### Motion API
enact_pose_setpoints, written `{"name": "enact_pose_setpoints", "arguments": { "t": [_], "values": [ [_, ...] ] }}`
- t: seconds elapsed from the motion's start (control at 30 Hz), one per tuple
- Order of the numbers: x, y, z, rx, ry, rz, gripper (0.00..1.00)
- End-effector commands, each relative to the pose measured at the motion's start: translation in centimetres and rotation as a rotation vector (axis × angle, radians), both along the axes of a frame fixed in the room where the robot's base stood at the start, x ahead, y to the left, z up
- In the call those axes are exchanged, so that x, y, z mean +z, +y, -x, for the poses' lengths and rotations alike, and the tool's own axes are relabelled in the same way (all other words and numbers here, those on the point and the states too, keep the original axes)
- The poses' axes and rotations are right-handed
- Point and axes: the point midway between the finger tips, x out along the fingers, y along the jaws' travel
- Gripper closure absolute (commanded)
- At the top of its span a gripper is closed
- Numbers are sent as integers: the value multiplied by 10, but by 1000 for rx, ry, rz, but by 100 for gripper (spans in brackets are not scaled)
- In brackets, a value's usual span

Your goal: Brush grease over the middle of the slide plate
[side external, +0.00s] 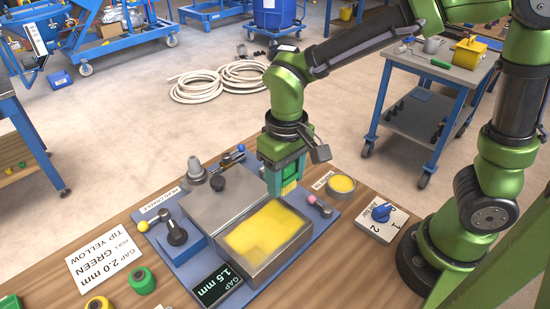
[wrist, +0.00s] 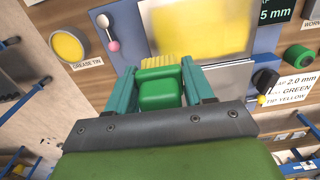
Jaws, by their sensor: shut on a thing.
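My gripper (side external: 283,178) is shut on a brush with a green block handle (wrist: 160,90) and yellow bristles (side external: 289,187). The brush points down, with its bristles at the back right corner of a metal-rimmed surface (side external: 286,250) bearing a broad, uneven yellow layer (side external: 262,232); I cannot tell whether they touch it. The yellow layer (wrist: 200,25) lies ahead of the bristles in the wrist view. A bare grey plate (side external: 222,200) adjoins it; I cannot tell which surface is the slide plate. The grease tin (side external: 342,184), filled with yellow, stands to the right of the brush.
A pink-knobbed lever (side external: 318,205) stands between the yellow surface and the tin. A blue selector knob (side external: 382,211) is at right.

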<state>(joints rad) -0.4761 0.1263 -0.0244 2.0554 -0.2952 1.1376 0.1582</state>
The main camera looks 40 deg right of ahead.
Motion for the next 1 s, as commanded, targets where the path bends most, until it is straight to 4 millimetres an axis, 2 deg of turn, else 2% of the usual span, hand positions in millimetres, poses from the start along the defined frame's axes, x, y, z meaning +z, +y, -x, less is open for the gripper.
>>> {"name": "enact_pose_setpoints", "arguments": {
  "t": [0.1,0.3,1.0],
  "values": [
    [10,0,-1,1,-3,-1,76],
    [18,0,0,0,-1,0,76],
    [18,0,0,1,-1,-1,76]
  ]
}}
